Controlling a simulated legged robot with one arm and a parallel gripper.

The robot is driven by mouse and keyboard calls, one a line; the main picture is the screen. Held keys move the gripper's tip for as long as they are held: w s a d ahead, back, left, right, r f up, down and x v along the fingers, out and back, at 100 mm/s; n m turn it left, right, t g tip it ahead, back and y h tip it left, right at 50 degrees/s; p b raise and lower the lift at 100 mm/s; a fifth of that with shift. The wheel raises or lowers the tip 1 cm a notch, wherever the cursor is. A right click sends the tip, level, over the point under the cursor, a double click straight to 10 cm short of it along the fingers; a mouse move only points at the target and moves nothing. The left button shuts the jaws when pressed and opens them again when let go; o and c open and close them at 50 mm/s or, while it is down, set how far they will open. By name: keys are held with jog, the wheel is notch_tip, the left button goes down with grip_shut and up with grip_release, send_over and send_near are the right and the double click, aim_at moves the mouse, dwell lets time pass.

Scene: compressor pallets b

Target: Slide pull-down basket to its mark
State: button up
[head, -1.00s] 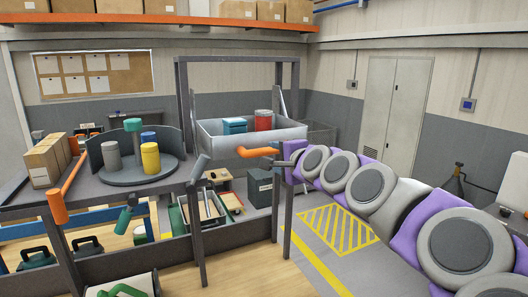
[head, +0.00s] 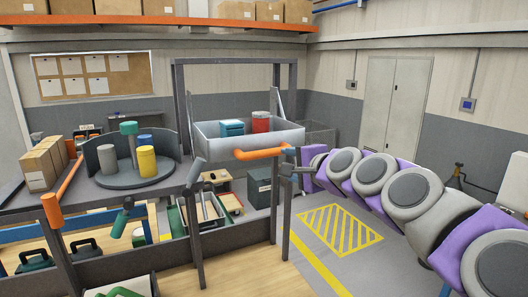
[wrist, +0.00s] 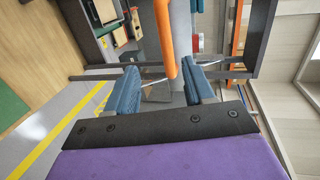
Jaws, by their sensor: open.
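The pull-down basket (head: 222,143) is a pale tray hanging in a dark frame, with a blue box and a red can inside. Its orange handle (head: 258,154) sticks out at the front. My gripper (head: 291,158) is at the handle's right end. In the wrist view the orange handle (wrist: 165,38) reaches in between the two blue fingers of my gripper (wrist: 162,88). The fingers are open, with gaps beside the handle. I cannot make out the basket's mark.
A dark frame post (head: 285,210) stands close below my gripper. A turntable (head: 135,174) with cans is on the bench at left, beside cardboard boxes (head: 42,165). The floor by the yellow hatched area (head: 340,230) is clear.

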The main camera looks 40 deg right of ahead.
jog(key=d+n+y+p, duration=0.2)
jog(key=d+y+p, duration=0.2)
jog(key=d, duration=0.4)
jog(key=n+y+p, duration=0.1)
send_near(268, 154)
jog(key=shift+t, duration=0.4)
jog(key=w, duration=0.1)
jog(key=w+f, duration=0.1)
jog(key=w+d, duration=0.1)
jog(key=w, duration=0.1)
jog(key=shift+d+f, duration=0.1)
jog(key=shift+f, duration=0.25)
jog(key=w+a, duration=0.1)
jog(key=w, duration=0.3)
jog(key=w+a+f, duration=0.1)
jog(key=w, duration=0.1)
jog(key=shift+w+a+p, duration=0.2)
jog(key=shift+a+p, duration=0.15)
jog(key=shift+p, duration=0.05)
jog(key=shift+w+d, duration=0.1)
jog(key=shift+w, duration=0.25)
jog(key=shift+d+f, duration=0.1)
jog(key=shift+d, duration=0.4)
jog(key=shift+a, duration=0.35)
jog(key=c, duration=0.6)
grip_shut()
